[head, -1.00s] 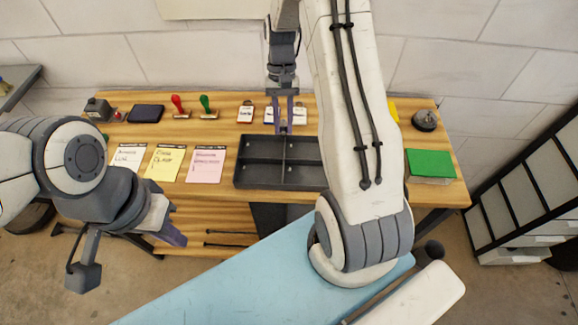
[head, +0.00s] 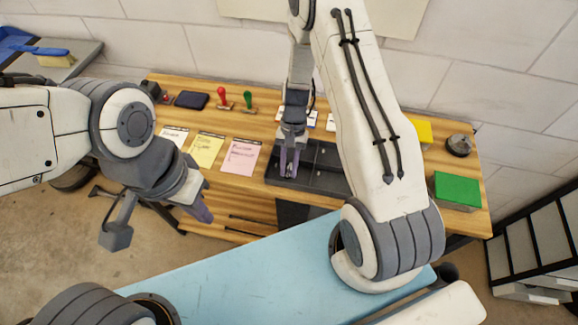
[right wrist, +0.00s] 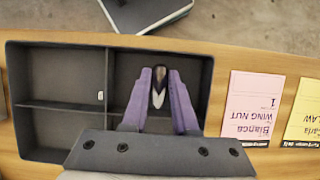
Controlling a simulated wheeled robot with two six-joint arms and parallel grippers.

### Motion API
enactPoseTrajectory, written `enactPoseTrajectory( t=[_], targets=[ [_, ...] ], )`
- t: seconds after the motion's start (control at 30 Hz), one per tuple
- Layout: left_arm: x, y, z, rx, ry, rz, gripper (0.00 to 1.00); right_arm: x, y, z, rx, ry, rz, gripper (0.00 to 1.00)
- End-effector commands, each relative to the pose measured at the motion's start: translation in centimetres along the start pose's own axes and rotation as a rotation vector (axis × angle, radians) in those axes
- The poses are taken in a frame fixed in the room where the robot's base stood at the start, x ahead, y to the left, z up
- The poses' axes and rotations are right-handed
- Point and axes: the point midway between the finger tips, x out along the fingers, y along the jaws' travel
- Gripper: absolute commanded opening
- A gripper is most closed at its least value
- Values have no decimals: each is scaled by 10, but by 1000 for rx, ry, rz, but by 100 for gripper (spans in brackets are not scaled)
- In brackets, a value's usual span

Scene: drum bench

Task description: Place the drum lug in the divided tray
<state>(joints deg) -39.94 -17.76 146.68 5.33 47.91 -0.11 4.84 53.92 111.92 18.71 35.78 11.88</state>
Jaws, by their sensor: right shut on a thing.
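The black divided tray (head: 322,183) lies on the wooden bench; its dividers and compartments fill the left of the right wrist view (right wrist: 55,105). My right gripper (head: 289,170) is over the tray's left part in the head view. In the right wrist view its purple fingers (right wrist: 159,92) are shut on the drum lug (right wrist: 158,88), a small dark and silver piece with a pointed end. The lug appears over the upper right compartment in that view; its height above the floor is unclear. My left gripper (head: 200,208) hangs in front of the bench, away from the tray; its opening is unclear.
Pink (head: 240,157), yellow (head: 207,149) and white note sheets lie left of the tray. Red (head: 224,99) and green (head: 247,100) stamps and a dark pad (head: 191,100) stand behind. A green box (head: 457,189) is at right. My right arm hides part of the bench.

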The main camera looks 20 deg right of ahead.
Motion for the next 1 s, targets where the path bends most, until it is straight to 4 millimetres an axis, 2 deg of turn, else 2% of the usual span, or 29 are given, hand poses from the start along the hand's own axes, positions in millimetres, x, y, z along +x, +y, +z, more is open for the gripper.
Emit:
enactPoseTrajectory(
  t=[0.1, 0.5, 0.53, 0.6, 1.0],
  targets=[
    [-6, 0, 0, 1, 0, 0, 0, 9, 0, -4, 1, -1, 0, 0],
    [-1, 0, 0, 0, 0, 0, 0, 15, 0, -7, 0, 1, -1, 0],
    [-2, 0, 0, 0, 0, 0, 0, 15, 0, -7, 0, 2, -1, 31],
    [-3, 0, 0, 0, 0, 0, 0, 14, 0, -6, 0, 1, -1, 57],
    [-7, 0, 0, 1, 0, 0, 0, 8, 0, -4, 0, 2, -1, 57]
  ],
)
